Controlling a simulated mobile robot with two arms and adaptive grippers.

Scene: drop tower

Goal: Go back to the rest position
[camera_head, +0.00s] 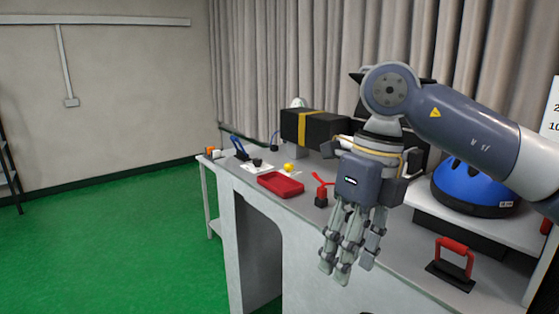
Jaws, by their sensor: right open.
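My right gripper (350,263) hangs fingers down from my right arm, in front of the workbench (350,225). Its fingers are open and I see nothing held between them. The arm comes in from the right edge and bends down at a dark grey joint. The gripper hides part of the bench's front edge and some of what stands behind it. My left gripper is not in view.
The bench holds a red tray (281,184), a yellow ball (289,168), a small red-and-black item (321,194), a black box with a yellow stripe (312,128), a blue dome (472,190) and a red handle on a black base (452,259). Green floor (110,240) at left is clear.

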